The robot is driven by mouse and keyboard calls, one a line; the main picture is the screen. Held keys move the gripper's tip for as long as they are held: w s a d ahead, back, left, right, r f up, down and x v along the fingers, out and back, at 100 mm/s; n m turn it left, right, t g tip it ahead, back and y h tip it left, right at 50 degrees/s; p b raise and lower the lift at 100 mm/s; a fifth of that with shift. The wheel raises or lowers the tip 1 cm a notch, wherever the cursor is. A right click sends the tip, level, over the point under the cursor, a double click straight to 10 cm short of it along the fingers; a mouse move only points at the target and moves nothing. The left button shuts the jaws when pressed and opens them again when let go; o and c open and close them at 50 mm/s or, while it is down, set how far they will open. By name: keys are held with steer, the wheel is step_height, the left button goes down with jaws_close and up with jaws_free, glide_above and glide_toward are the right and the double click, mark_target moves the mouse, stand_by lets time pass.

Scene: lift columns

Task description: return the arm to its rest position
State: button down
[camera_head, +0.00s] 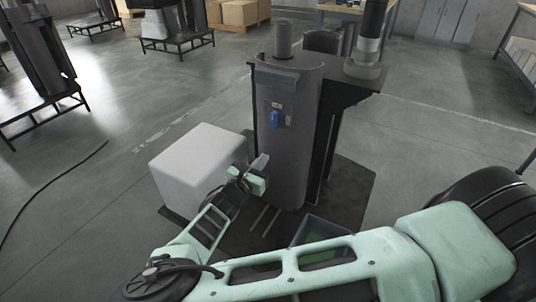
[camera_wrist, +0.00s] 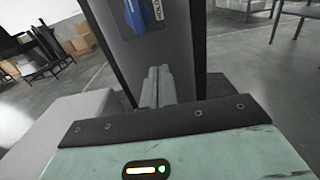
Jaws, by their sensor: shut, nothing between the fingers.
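My gripper (camera_head: 258,168) is at the end of my pale green arm, low in front of the grey column (camera_head: 290,140). In the wrist view the fingers of my gripper (camera_wrist: 158,85) are together with nothing between them. They point at the column's lower front, and I cannot tell whether they touch it. The column's front carries a blue knob or switch (camera_head: 276,119), which also shows at the top of the wrist view (camera_wrist: 138,14). My arm stretches across the bottom of the head view, from the right edge to the left, then bends back to the gripper.
A white box (camera_head: 196,165) stands just left of my gripper. A dark bin with something green inside (camera_head: 318,238) sits on the floor below, partly hidden by my arm. Another column on a stand (camera_head: 40,60) is at the far left. Open floor lies left of the box.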

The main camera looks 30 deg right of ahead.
steer(key=shift+s+a, duration=0.25)
steer(key=shift+a, duration=0.05)
